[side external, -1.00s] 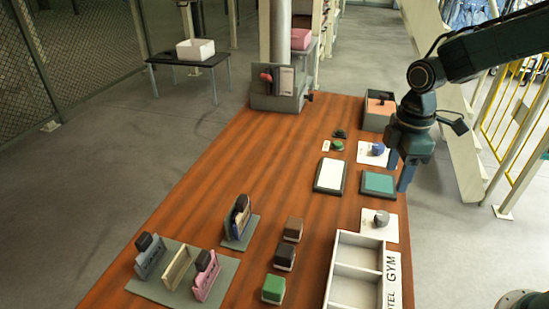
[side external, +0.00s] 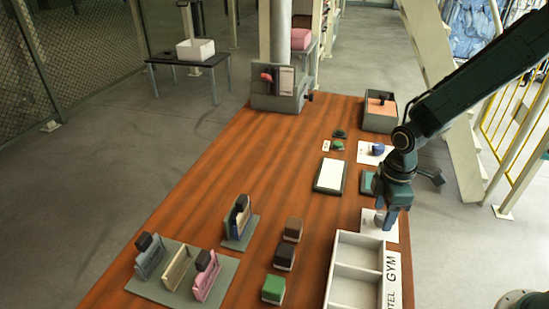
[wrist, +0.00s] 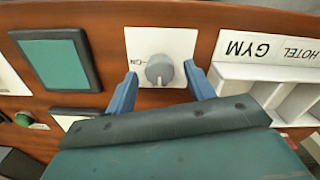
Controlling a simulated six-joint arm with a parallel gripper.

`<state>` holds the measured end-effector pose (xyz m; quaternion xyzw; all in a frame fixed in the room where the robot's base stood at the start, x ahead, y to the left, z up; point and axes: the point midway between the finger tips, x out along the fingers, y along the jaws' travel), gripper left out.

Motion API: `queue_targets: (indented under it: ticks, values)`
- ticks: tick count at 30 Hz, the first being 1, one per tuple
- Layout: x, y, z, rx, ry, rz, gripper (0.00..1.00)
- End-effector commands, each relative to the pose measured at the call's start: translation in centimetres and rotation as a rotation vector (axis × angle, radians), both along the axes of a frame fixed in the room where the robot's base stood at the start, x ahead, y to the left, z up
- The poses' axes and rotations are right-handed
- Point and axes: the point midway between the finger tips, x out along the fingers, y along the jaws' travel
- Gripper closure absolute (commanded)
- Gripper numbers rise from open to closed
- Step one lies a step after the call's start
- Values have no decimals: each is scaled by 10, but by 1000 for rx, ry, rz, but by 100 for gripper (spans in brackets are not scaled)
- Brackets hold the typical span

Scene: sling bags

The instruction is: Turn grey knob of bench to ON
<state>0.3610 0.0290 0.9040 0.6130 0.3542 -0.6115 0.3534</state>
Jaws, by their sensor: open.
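The grey knob (wrist: 159,70) sits on a white plate (wrist: 178,42) with the word ON printed to its left in the wrist view. My gripper (wrist: 158,80) is open, with one blue finger on each side of the knob and gaps between them and it. In the side view my gripper (side external: 386,218) is low over the same white plate (side external: 392,234) and hides most of the knob. I cannot tell how far the fingertips are above the plate.
A divided white tray (side external: 357,270) labelled HOTEL and GYM stands close in front of the plate. A green pad (wrist: 57,62) lies on the other side. A blue knob (side external: 378,149) on another plate is farther back. Small blocks and bags stand at the left.

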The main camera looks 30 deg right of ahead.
Motion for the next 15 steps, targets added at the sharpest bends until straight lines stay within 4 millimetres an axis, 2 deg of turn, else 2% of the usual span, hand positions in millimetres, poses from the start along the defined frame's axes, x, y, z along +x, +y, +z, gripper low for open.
queue_targets:
  ticks: [4,13,14,15]
  values:
    - [0,0,-7,0,1,0,47]
    - [0,0,-8,0,0,0,47]
    - [0,0,-8,0,0,0,48]
    - [0,0,-8,0,0,0,56]
